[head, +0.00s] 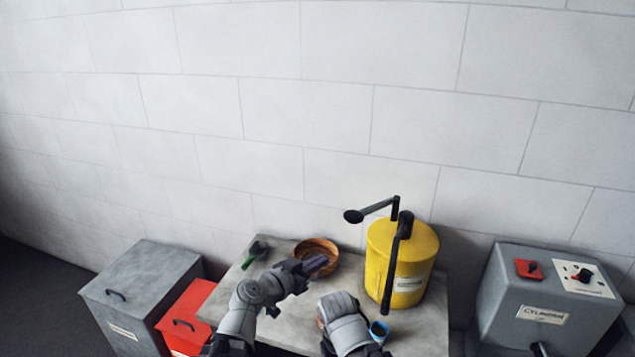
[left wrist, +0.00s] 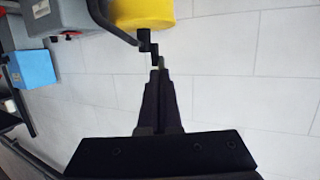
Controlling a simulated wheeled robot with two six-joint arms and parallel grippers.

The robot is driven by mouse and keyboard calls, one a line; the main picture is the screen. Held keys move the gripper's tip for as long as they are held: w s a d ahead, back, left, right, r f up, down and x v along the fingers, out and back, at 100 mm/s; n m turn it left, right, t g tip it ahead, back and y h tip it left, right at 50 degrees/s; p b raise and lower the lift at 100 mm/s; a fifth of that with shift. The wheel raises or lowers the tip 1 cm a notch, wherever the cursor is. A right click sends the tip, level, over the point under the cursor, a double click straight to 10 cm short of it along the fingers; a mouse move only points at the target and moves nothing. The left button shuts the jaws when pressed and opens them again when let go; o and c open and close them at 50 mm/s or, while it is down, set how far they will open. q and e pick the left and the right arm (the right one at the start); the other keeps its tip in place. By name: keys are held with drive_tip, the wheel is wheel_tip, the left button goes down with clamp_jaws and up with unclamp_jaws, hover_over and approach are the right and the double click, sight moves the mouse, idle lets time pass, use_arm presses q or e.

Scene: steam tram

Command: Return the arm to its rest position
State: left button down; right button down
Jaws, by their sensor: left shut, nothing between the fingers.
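My left gripper (head: 316,264) reaches in from the lower left over the grey table, its dark fingers beside a brown wooden bowl (head: 318,247). In the left wrist view its two black fingers (left wrist: 158,78) are together, with nothing held between them. A grey link of my other arm shows at the bottom middle of the head view; its gripper does not show.
The grey table (head: 420,325) carries a yellow drum (head: 398,265) with a black crank, a green-handled scoop (head: 255,252) and a blue cup (head: 379,331). A grey bin (head: 142,285) and red bin (head: 188,312) stand left, a grey cylinder box (head: 545,300) right.

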use_arm(q)
drive_tip(key=s+a+f+n+g+y, duration=0.1)
drive_tip(key=s+a+f+g+y, duration=0.15)
drive_tip(key=f, duration=0.35)
drive_tip(key=s+a+f+n+g+y, duration=0.1)
drive_tip(key=s+a+f+g, duration=0.2)
drive_tip(key=f+g, duration=0.15)
drive_tip(key=s+a+f+n+g+y, duration=0.2)
drive_tip(key=s+a+f+n+y, duration=0.15)
drive_tip(key=a, duration=0.25)
drive_tip(key=s+a+f+n+g+y, duration=0.2)
drive_tip(key=s+a, duration=0.2)
drive_tip(key=a, duration=0.1)
drive_tip(key=s+d+m+y, duration=0.1)
drive_tip(key=s+d+m, duration=0.2)
drive_tip(key=s+d, duration=0.3)
drive_tip(key=d, duration=0.4)
drive_tip(key=shift+d+f+m+g+y, duration=0.25)
drive_tip(key=shift+m+g+y, duration=0.05)
drive_tip(key=shift+m+g, duration=0.1)
use_arm(e)
drive_tip(key=shift+f, duration=0.2)
use_arm(q)
drive_tip(key=shift+r, duration=0.1)
use_arm(e)
drive_tip(key=shift+r, duration=0.1)
